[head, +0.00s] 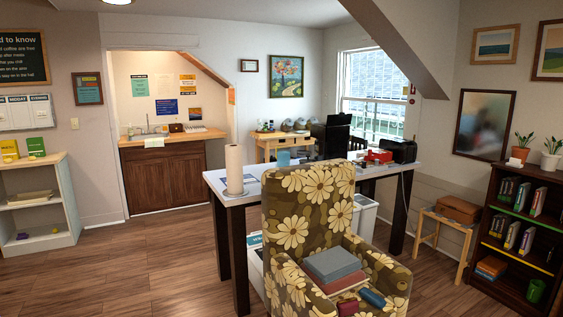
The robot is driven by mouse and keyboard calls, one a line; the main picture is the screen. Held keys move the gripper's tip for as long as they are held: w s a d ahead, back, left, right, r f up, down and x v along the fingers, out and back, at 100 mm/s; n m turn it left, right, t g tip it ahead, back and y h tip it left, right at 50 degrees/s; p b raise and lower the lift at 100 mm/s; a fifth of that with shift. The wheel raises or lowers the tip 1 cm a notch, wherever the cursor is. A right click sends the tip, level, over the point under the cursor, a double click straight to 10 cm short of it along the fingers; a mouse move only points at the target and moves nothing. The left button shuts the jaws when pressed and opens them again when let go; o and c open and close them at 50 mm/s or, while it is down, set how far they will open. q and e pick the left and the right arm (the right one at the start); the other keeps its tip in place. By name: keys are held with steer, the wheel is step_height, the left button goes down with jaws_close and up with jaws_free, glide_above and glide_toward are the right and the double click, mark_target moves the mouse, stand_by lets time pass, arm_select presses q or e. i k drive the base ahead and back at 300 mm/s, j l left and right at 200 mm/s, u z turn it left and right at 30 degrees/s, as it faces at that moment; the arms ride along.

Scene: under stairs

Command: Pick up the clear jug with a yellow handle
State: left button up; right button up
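I cannot make out a clear jug with a yellow handle anywhere in the head view. Several small items stand on the light wooden table (262,142) by the back wall, too small to tell apart. A blue, cup-like thing (284,158) is on the white-topped desk (232,198). The chair back hides part of the desk. Neither of my grippers is in view.
A flowered armchair (292,230) with grey books (332,264) on it stands in front of the desk. A paper towel roll (234,168) stands on the desk's left end. A dark bookcase (510,288) is at right. The wooden floor (140,275) at left is clear.

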mark_target(283, 152)
steer(key=i+j+u, duration=0.6)
steer(key=i+u, duration=0.15)
steer(key=i, duration=0.25)
steer(key=i+j+u, duration=0.15)
steer(key=i+u, duration=0.15)
steer(key=i, duration=1)
steer(key=i+z, duration=0.4)
steer(key=i+j+z, duration=0.25)
steer(key=z, duration=0.15)
steer(key=i+j+z, duration=0.25)
steer(key=z, duration=0.15)
steer(key=i+j+z, duration=1)
steer(key=j, duration=0.2)
steer(key=i, duration=0.3)
